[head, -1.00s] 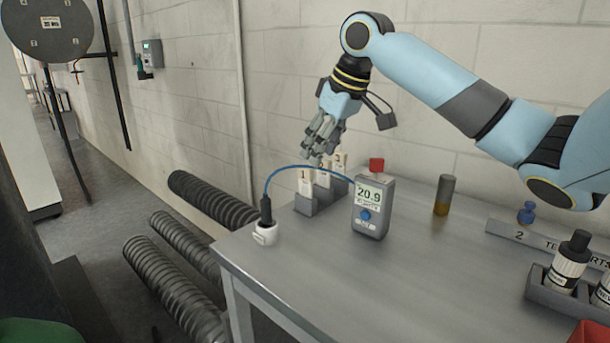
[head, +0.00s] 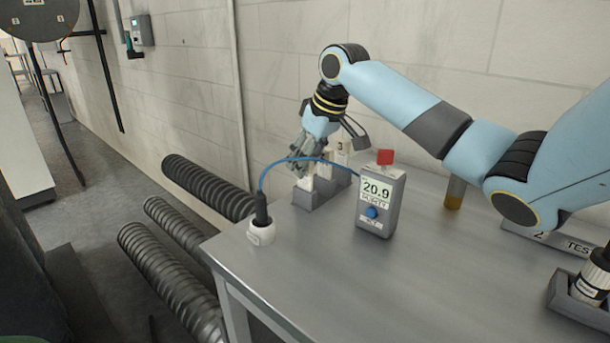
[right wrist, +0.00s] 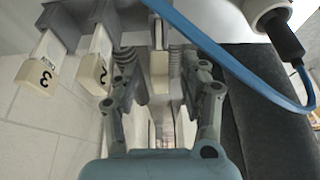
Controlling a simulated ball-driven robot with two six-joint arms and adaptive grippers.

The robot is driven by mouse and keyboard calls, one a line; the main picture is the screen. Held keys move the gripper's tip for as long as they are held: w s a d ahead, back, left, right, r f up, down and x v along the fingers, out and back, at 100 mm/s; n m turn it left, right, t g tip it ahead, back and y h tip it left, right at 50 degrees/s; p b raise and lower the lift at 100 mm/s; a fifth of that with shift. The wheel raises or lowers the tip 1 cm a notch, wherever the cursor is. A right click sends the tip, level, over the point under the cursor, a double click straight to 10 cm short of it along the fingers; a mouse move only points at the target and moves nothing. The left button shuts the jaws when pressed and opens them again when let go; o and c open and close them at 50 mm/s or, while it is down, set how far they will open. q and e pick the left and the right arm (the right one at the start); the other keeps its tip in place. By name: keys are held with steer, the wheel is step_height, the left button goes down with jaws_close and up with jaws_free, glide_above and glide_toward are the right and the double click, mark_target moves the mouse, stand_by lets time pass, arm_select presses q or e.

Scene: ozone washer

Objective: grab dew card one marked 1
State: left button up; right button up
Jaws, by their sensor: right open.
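Three pale cards stand in slots of a grey holder (head: 309,199) on the table. The card nearest the table's left edge, marked 1 in the earlier head view, is card 1 (head: 306,184); its number is now hidden. My right gripper (head: 310,164) is open and points down over that card. In the right wrist view, card 1 (right wrist: 159,72) stands between the open fingers (right wrist: 158,88), its number not readable. Card 2 (right wrist: 98,62) and card 3 (right wrist: 38,68) are to the left there. My left gripper is not in view.
A purity meter (head: 379,204) reading 20.9 stands right of the holder. Its blue cable (head: 283,163) arches close past the gripper to a white socket piece (head: 261,234). A red block (head: 385,157) and an amber vial (head: 455,192) are behind. The front tabletop is clear.

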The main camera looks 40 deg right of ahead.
steer(key=shift+x, duration=0.8)
jaws_close()
